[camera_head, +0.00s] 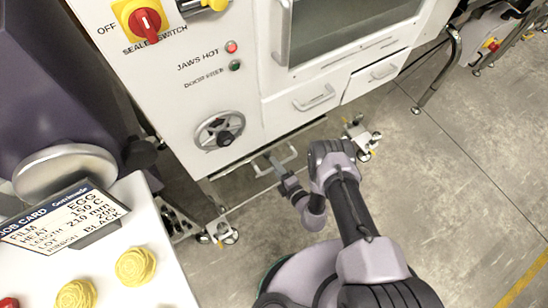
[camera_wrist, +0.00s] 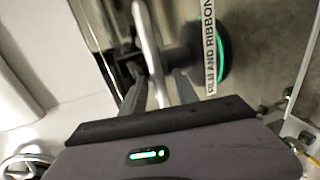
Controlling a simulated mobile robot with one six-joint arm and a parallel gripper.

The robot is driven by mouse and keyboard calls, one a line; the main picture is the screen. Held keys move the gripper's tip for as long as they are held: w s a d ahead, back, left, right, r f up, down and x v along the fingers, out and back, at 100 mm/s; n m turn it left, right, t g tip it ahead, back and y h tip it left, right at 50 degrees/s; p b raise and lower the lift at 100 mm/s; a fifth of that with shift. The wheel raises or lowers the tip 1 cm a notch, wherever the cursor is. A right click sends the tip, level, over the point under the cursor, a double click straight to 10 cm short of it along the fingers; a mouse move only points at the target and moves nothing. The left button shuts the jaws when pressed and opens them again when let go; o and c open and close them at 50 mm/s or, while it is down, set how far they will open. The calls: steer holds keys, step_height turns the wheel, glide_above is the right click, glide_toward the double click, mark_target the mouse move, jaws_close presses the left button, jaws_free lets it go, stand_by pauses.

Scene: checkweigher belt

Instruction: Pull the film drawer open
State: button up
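The film drawer's front edge carries a white label strip reading "FILM AND RIBBON" (camera_wrist: 209,48), in the wrist view. A pale metal bar handle (camera_wrist: 148,38) runs down beside it, between the two dark fingers of my gripper (camera_wrist: 158,88). The fingers stand apart with the bar between them, and a gap seems to show on each side. In the head view my gripper (camera_head: 277,168) is low under the white machine, at a grey bar. The drawer itself is mostly hidden there by the cabinet and my arm.
The white machine (camera_head: 178,88) has two higher drawers with handles (camera_head: 315,98) (camera_head: 384,71) and a round handwheel (camera_head: 219,130). Its wheeled feet (camera_head: 222,233) stand on the floor. A white table (camera_head: 150,240) with yellow pieces is at left. Open floor (camera_head: 460,190) lies right.

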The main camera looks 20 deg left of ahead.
jaws_close()
stand_by(1.5)
